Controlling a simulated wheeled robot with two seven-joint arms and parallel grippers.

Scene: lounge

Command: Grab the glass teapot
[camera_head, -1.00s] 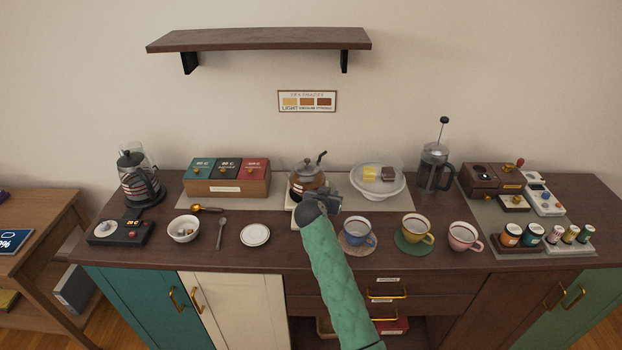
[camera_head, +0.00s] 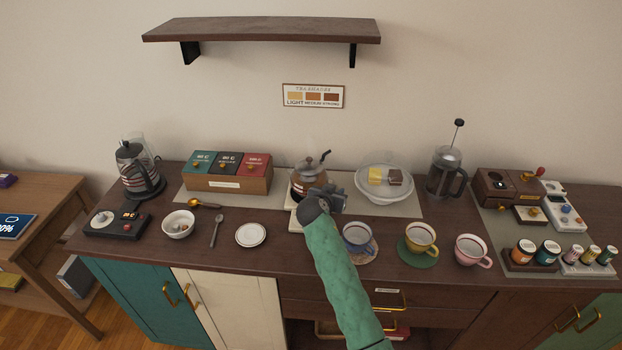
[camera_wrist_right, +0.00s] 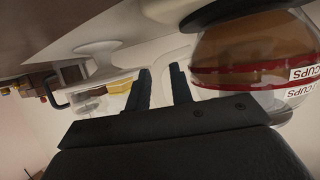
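The glass teapot (camera_head: 302,186) holds brown liquid and has a dark lid with a knob and a dark arm rising to the right. It stands on a pale stand at the back middle of the counter. My right gripper (camera_head: 335,193) is at its right front side, with the arm reaching in from below. In the right wrist view the teapot (camera_wrist_right: 255,50), banded red with "CUPS" labels, is at the right, outside the fingers. The right gripper's fingers (camera_wrist_right: 160,85) are apart with nothing visible between them. My left gripper does not show.
A glass-covered plate (camera_head: 385,197) with yellow and brown cubes is right of the teapot. A blue cup (camera_head: 357,238) stands close to my right forearm. A tea box (camera_head: 226,184) is to the left. A shelf (camera_head: 260,32) hangs above.

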